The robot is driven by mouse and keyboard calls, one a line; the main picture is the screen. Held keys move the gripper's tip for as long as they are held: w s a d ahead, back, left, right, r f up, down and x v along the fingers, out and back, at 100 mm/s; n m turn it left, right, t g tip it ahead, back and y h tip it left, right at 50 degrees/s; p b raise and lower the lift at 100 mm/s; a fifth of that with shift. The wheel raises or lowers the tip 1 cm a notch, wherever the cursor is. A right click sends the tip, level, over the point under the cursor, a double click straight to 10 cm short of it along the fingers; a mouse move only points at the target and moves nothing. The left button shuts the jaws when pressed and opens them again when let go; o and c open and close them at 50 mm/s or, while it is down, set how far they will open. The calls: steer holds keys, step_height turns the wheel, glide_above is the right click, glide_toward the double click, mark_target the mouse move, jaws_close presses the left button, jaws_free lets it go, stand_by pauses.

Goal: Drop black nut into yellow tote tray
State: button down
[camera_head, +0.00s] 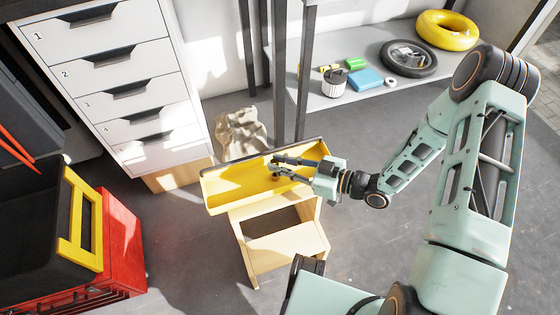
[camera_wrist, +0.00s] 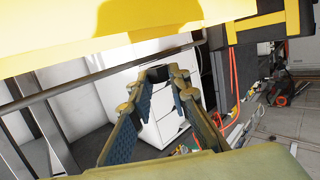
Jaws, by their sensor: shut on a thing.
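The yellow tote tray (camera_head: 228,190) sits on a small wooden step stool, and its yellow side fills the top left of the wrist view (camera_wrist: 60,35). My gripper (camera_head: 275,167) reaches in from the right, with its fingertips over the tray in the head view. In the wrist view, the fingertips of my gripper (camera_wrist: 157,76) converge on a small dark thing, which I take to be the black nut (camera_wrist: 158,73). The nut is mostly hidden by the fingers. I cannot tell the exact height of the fingertips above the tray floor.
The wooden stool (camera_head: 287,262) stands under the tray. A white drawer cabinet (camera_head: 120,75) is at the back left, with a crumpled sack (camera_head: 240,133) beside it. A red crate (camera_head: 122,240) is at left. A shelf (camera_head: 320,98) with several items is behind. Grey floor is open at right.

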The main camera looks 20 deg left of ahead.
steer(key=c, duration=1.7)
jaws_free()
steer(key=shift+c, duration=0.2)
steer(key=shift+d, duration=0.1)
steer(key=v, duration=1.2)
